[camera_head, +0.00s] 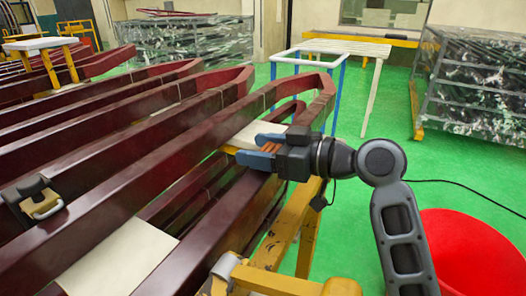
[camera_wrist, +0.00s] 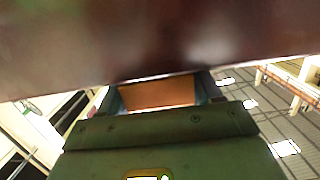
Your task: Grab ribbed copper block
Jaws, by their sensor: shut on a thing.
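The ribbed copper block (camera_head: 271,147) sits between the two blue fingers of my gripper (camera_head: 264,148) in the head view. The jaws are shut on it, beside the end of a dark red coil bar. In the wrist view the copper-coloured face of the block (camera_wrist: 158,94) shows between the finger bases of my gripper (camera_wrist: 160,92). A dark red bar (camera_wrist: 150,40) fills the upper part of that view and hides what lies beyond. Part of the block is hidden by the fingers.
Long dark red coil bars (camera_head: 130,140) fill the left side. A yellow stand (camera_head: 283,235) is below my gripper. A red round object (camera_head: 470,255) is at the lower right. A blue-legged white frame (camera_head: 310,60) stands behind. Green floor (camera_head: 440,165) is open to the right.

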